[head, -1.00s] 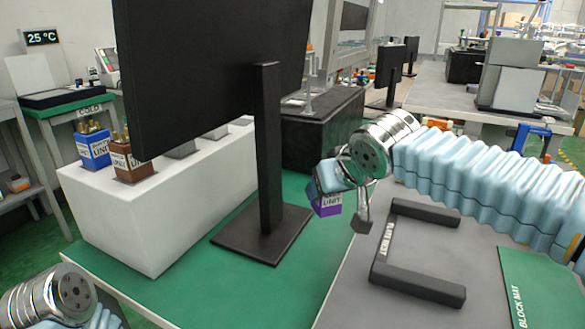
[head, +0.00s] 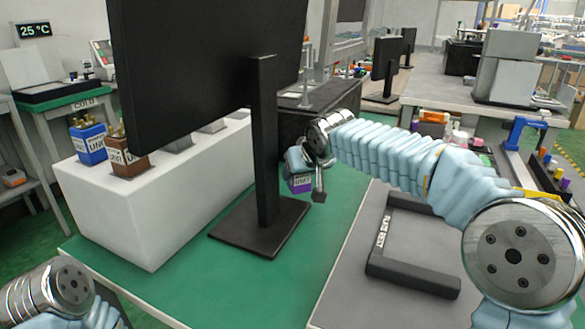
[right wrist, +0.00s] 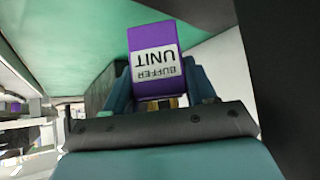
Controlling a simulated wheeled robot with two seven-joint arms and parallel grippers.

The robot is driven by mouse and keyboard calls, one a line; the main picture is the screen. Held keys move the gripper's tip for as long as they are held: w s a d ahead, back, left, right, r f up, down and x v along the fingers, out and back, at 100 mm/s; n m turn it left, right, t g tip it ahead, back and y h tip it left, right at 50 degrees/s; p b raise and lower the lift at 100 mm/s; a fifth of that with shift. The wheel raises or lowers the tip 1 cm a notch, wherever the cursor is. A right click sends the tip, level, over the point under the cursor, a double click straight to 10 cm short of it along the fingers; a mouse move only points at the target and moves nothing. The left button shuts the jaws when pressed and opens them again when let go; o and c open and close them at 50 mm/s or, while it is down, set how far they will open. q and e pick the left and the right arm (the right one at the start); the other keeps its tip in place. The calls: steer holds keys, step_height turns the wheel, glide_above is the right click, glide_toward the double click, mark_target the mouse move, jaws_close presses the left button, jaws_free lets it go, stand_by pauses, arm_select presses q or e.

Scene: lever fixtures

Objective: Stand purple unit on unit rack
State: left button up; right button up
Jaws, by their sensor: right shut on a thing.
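The purple unit (head: 300,184), labelled "BUFFER UNIT" in the right wrist view (right wrist: 153,42), is held in my right gripper (head: 304,168). In the head view it hangs above the green table, right of the black monitor's post. The right wrist view shows the fingers (right wrist: 160,92) on both sides of it. The unit rack (head: 150,225) is the long white block at left. A blue unit (head: 91,146) and a brown unit (head: 126,158) stand upright on its near end. The monitor hides part of the rack top. My left gripper is out of view; only its arm shows.
The black monitor (head: 205,60) on its post and base (head: 258,228) stands between my right gripper and the rack. A black plate rest (head: 410,275) lies on the grey surface. Green table (head: 300,250) is bare right of the monitor base.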

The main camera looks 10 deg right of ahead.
steer(key=w, duration=0.2)
steer(key=w+a+p, duration=0.1)
steer(key=w, duration=0.1)
steer(key=shift+w, duration=0.4)
steer(key=shift+f, duration=1.75)
steer(key=o, duration=1.1)
steer(key=shift+f, duration=0.15)
steer(key=shift+o, duration=0.2)
